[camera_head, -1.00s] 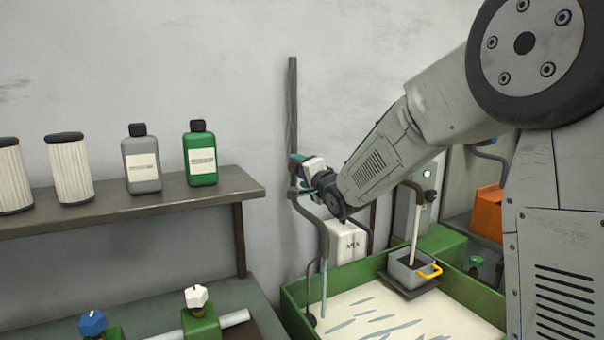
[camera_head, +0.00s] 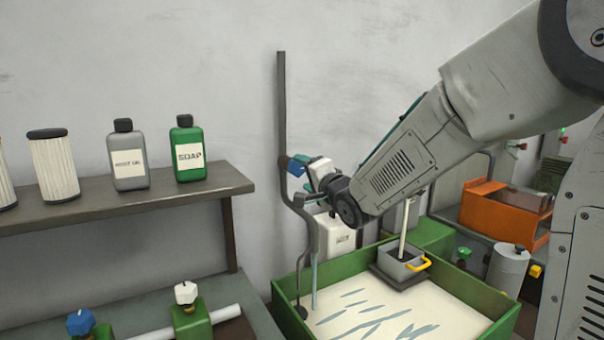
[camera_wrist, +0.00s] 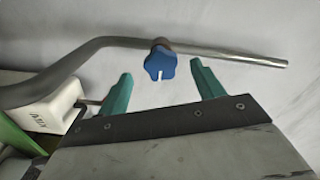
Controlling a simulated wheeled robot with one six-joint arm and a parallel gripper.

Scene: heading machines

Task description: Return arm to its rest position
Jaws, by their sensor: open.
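My gripper (camera_wrist: 163,80) shows in the wrist view as two teal fingers, spread apart with nothing between their tips. A blue star-shaped knob (camera_wrist: 160,63) on a grey bent pipe (camera_wrist: 222,52) stands just beyond the fingertips, in line with the gap; I see no contact. In the head view my arm reaches from the upper right down to the pipe (camera_head: 282,110) at the wall. The blue knob (camera_head: 293,165) shows there beside the arm's end. The fingers are small and partly hidden in that view.
A green-rimmed tank (camera_head: 290,322) with pale fluid lies below the arm, and a white box (camera_head: 337,236) stands behind it. A shelf (camera_head: 130,202) with bottles is at left. An orange bin (camera_head: 490,212) is at right. The wall above the shelf is bare.

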